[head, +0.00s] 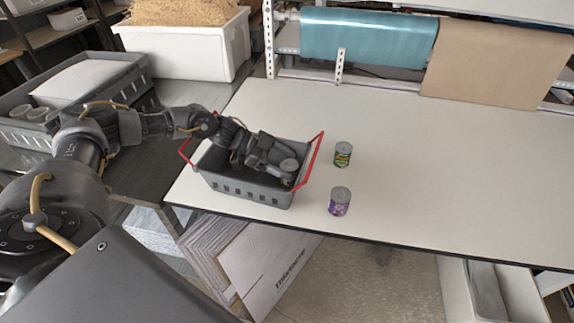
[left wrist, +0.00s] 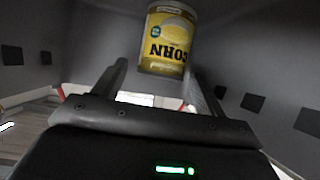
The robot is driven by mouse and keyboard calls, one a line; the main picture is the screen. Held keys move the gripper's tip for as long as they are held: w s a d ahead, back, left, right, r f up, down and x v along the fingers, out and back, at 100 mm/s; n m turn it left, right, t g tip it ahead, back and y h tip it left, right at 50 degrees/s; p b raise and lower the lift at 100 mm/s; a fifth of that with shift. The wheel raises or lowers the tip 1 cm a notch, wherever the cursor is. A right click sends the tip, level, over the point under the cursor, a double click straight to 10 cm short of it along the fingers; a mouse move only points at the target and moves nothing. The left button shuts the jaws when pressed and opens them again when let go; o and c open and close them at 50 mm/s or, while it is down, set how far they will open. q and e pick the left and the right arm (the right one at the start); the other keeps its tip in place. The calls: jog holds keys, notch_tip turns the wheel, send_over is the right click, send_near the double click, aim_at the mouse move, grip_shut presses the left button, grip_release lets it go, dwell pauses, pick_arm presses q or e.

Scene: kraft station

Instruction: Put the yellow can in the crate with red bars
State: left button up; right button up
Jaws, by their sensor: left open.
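The yellow can, labelled CORN (left wrist: 168,40), shows in the left wrist view between dark grey walls with slots, at the tips of my left gripper (left wrist: 160,72). The fingers are spread apart, and I see no clear grip on the can. In the head view, my left gripper (head: 278,168) reaches down into the grey crate with red bars (head: 238,190). A round grey shape at its tip may be the can's lid; its yellow side is hidden there. The crate stands at the table's left front edge. My right gripper is not in view.
A green can (head: 343,155) and a purple can (head: 340,202) stand on the white table (head: 440,170), right of the crate. The table's right side is clear. A white bin (head: 190,52) and another grey crate (head: 105,70) are at the back left.

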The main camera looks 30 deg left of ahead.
pick_arm(q)
jog(key=b+v, duration=0.2)
jog(key=v, duration=0.4)
dwell(0.4)
